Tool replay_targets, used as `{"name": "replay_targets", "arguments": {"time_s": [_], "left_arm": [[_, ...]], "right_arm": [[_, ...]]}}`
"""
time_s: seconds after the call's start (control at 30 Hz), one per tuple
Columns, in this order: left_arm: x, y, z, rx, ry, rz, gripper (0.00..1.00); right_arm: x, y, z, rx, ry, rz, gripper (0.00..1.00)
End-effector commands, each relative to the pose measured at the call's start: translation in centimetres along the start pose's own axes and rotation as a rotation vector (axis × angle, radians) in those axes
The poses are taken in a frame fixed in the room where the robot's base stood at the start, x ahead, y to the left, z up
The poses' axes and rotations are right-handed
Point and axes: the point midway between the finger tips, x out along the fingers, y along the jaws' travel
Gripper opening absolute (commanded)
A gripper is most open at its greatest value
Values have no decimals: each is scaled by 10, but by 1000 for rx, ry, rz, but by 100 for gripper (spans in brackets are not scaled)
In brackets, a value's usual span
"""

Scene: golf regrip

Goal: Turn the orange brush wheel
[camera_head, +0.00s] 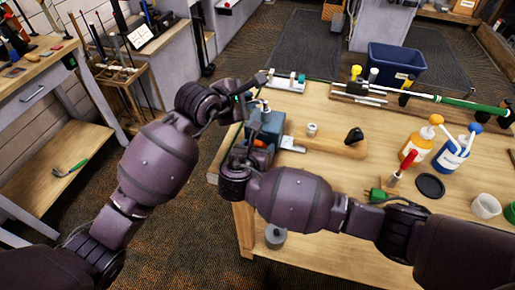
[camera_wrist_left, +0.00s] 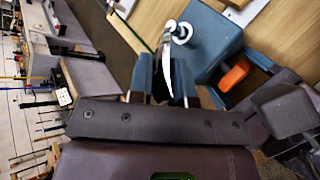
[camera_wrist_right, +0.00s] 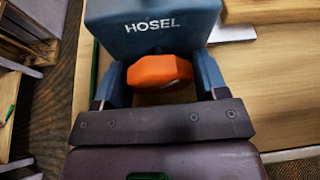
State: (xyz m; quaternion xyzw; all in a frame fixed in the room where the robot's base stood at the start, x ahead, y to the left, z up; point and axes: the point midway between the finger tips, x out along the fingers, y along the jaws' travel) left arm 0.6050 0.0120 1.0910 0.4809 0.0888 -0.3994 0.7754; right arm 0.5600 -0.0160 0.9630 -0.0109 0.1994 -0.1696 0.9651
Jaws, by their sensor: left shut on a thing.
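The blue box marked HOSEL (camera_wrist_right: 150,28) stands at the table's left edge; it also shows in the head view (camera_head: 268,124). The orange brush wheel (camera_wrist_right: 160,72) is on its near side and also shows in the left wrist view (camera_wrist_left: 235,75). My right gripper (camera_wrist_right: 160,82) is open, with one finger on each side of the wheel; contact is hard to tell. My left gripper (camera_wrist_left: 163,62) is shut on a silver metal piece (camera_wrist_left: 168,72) beside the white ring (camera_wrist_left: 181,33) on top of the box. In the head view, arm links partly hide both grippers.
A wooden block with a black knob (camera_head: 354,137) lies right of the box. A club with a green grip (camera_head: 470,104) lies across the back. Orange-capped (camera_head: 416,145) and blue-capped bottles (camera_head: 453,152) stand right. A dark blue bin (camera_head: 396,66) is behind.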

Motion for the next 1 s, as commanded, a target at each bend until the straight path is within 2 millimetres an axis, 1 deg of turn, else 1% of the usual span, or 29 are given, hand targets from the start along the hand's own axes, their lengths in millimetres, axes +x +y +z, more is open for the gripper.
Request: {"name": "replay_targets", "arguments": {"time_s": [0.03,0.17,0.2,0.37,0.6,0.7,0.8,1.0], "left_arm": [[0,0,0,0,0,0,0],[0,0,0,0,0,0,0],[0,0,0,0,0,0,0],[0,0,0,0,0,0,0],[0,0,0,0,0,0,0],[0,0,0,0,0,0,0],[0,0,0,0,0,0,0],[0,0,0,0,0,0,0]], "right_arm": [[0,0,0,0,0,0,59],[0,0,0,0,0,0,39],[0,0,0,0,0,0,37],[0,0,-1,50,2,22,37],[0,-1,-1,274,7,114,37],[0,-1,-1,341,7,142,37],[0,-1,-1,378,7,157,37],[0,-1,0,386,7,161,37]]}}
